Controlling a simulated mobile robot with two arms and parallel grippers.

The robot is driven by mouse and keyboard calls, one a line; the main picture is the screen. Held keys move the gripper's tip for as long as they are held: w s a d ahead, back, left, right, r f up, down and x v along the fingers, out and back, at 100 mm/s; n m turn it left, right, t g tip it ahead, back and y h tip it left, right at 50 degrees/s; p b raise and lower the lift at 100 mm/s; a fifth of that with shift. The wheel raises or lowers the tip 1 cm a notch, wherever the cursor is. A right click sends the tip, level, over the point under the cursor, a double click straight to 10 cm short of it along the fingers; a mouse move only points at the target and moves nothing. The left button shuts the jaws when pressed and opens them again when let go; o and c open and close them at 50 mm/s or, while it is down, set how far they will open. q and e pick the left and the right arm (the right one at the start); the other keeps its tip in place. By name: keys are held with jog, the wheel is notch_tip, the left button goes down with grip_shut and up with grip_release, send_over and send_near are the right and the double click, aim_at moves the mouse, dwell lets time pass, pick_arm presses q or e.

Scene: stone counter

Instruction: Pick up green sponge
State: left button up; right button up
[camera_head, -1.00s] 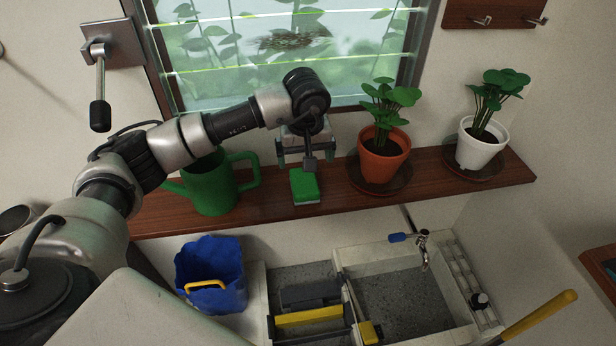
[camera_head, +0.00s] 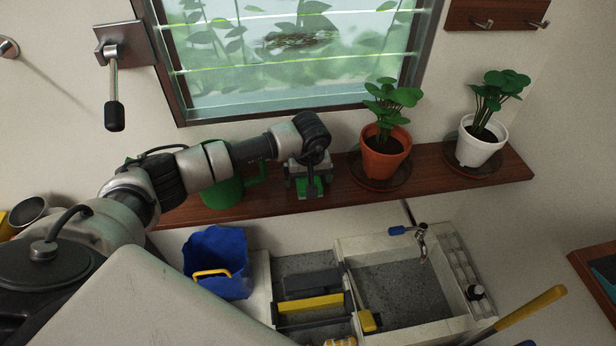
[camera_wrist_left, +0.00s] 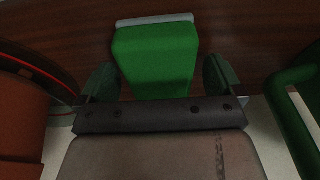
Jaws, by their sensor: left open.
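The green sponge (camera_wrist_left: 155,55) lies on the brown wooden shelf, with a pale strip along its far edge in the left wrist view. In the head view the sponge (camera_head: 311,188) is mostly covered by my left gripper (camera_head: 309,187). My left gripper is open, and in the left wrist view its two fingers (camera_wrist_left: 162,82) stand one on each side of the sponge's near part, with small gaps. My right gripper is not in view.
The green watering can (camera_head: 222,190) stands left of the sponge, behind my arm. An orange plant pot (camera_head: 385,158) on a saucer stands close on the right, and a white pot (camera_head: 474,148) farther right. A blue bucket (camera_head: 217,262) and sink (camera_head: 400,290) lie below the shelf.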

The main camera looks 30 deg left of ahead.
pick_arm(q)
jog(key=c, duration=1)
jog(key=shift+r, duration=0.15)
jog(key=shift+r+b, duration=0.4)
jog(key=shift+r, duration=0.2)
jog(key=r, duration=0.1)
jog(key=r+b, duration=0.1)
jog(key=shift+d+r, duration=0.3)
jog(key=shift+r, duration=0.1)
jog(key=d+r+b, duration=0.4)
jog(key=d+r, duration=0.3)
jog(key=d, duration=0.4)
jog(key=s+a+m, duration=0.1)
jog(key=s+m, duration=0.2)
jog(key=s, duration=0.4)
jog(key=s+a+m+h, duration=0.1)
jog(key=s+a+m, duration=0.1)
jog(key=s+m, duration=0.2)
jog(key=s+f, duration=0.1)
jog(key=s, duration=0.1)
jog(key=shift+s+a, duration=0.3)
jog(key=shift+s, duration=0.1)
